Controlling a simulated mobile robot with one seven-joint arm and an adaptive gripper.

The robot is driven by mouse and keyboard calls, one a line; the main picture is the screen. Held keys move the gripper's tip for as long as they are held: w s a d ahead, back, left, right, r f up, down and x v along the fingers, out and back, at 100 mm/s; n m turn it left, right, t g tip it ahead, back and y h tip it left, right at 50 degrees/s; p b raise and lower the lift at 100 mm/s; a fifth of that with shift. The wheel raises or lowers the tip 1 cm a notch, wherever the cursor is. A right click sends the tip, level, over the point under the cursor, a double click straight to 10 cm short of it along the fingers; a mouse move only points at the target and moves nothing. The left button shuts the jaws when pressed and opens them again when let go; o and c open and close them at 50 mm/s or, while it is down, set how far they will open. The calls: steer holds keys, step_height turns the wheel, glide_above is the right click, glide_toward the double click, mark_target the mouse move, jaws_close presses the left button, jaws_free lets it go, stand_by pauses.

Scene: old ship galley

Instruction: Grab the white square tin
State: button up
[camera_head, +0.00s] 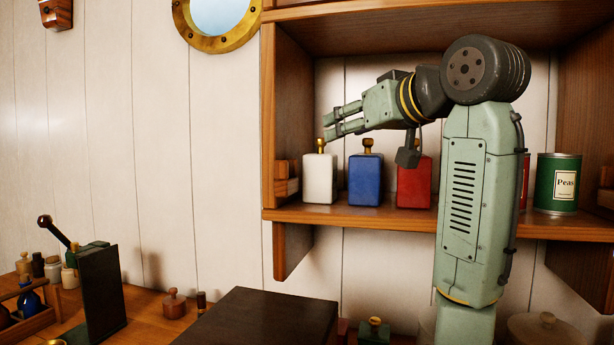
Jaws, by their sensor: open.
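The white square tin (320,180) stands upright on the wooden shelf at its left end, with a round brass knob on top. My gripper (327,131) is open and reaches in from the right. Its fingertips point left and appear just above the tin, near the knob. I cannot tell from this view whether they are level with the knob in depth or touching it. Nothing is visibly held.
A blue tin (366,181) and a red tin (413,187) stand to the right on the shelf (390,216). A green peas can (557,184) stands farther right. The shelf's left side panel (284,110) is close to the white tin. Below is a cluttered counter (140,312).

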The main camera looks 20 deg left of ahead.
mark_target(320, 140)
steer(key=x, duration=1.1)
steer(key=shift+w+d+p, duration=0.15)
steer(key=shift+w+p, duration=0.25)
steer(key=shift+w, duration=0.05)
steer(key=shift+c, duration=0.2)
jaws_close()
